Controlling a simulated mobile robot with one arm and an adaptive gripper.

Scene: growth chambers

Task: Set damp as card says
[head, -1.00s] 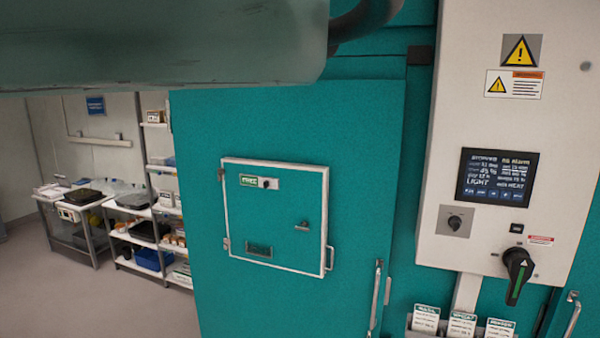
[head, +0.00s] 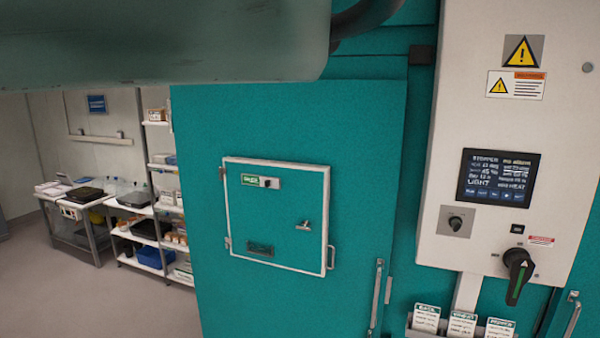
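A white control panel (head: 450,120) is fixed to the teal chamber at the right. Its dark display (head: 497,178) shows small lines of text, with "LIGHT" and "HEAT" partly readable; the smaller values are too blurred to read surely. A small black knob (head: 455,223) sits below the display on a grey plate. A large black rotary handle with a green mark (head: 519,275) is lower right. Several printed cards (head: 461,325) stand in a holder below the panel; their text is too small to read. My gripper is not in view; part of my arm crosses the top left.
The teal chamber door (head: 370,150) has a small white-framed hatch (head: 277,215) with a latch and a vertical handle (head: 376,298). Shelves (head: 150,215) and a bench (head: 75,215) with boxes and trays stand at the left. The grey floor (head: 60,290) there is clear.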

